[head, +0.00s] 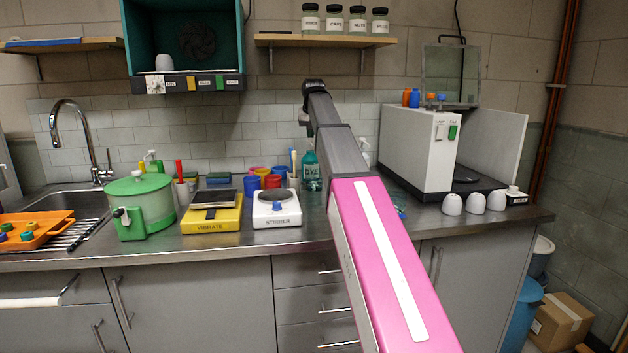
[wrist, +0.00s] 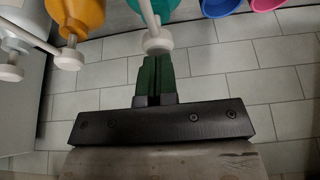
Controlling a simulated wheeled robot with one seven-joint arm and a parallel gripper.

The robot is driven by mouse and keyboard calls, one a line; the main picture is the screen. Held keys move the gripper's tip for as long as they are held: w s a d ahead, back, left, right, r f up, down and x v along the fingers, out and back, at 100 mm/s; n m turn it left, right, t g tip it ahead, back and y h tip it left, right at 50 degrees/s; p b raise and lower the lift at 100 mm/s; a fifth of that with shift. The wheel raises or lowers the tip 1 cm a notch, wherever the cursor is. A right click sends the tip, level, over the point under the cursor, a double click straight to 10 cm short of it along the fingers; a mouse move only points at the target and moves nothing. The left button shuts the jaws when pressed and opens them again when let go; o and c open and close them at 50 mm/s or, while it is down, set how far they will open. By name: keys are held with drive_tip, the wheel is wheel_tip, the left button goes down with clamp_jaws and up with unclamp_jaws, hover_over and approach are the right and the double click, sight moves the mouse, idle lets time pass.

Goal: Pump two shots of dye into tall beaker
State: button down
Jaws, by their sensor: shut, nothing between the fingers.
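The teal dye bottle (head: 310,172) stands on the bench behind the stirrer, partly beside my arm. In the wrist view a teal bottle (wrist: 152,8) shows at the top edge with a white pump head (wrist: 157,42). My gripper (wrist: 155,60) is shut and empty, its green fingertips right by that pump head; I cannot tell whether they touch. In the head view my fingers cannot be made out at the end of my raised arm. I cannot make out a tall beaker for certain.
A stirrer (head: 277,210), a yellow vibrating plate (head: 212,215) and a green tank (head: 140,208) stand left of my arm. In the wrist view an orange pump bottle (wrist: 80,15) is close by. A white machine (head: 417,150) and white cups stand at right.

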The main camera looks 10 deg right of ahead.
drive_tip(key=shift+f, duration=0.9)
drive_tip(key=shift+r, duration=1.55)
drive_tip(key=shift+f, duration=0.3)
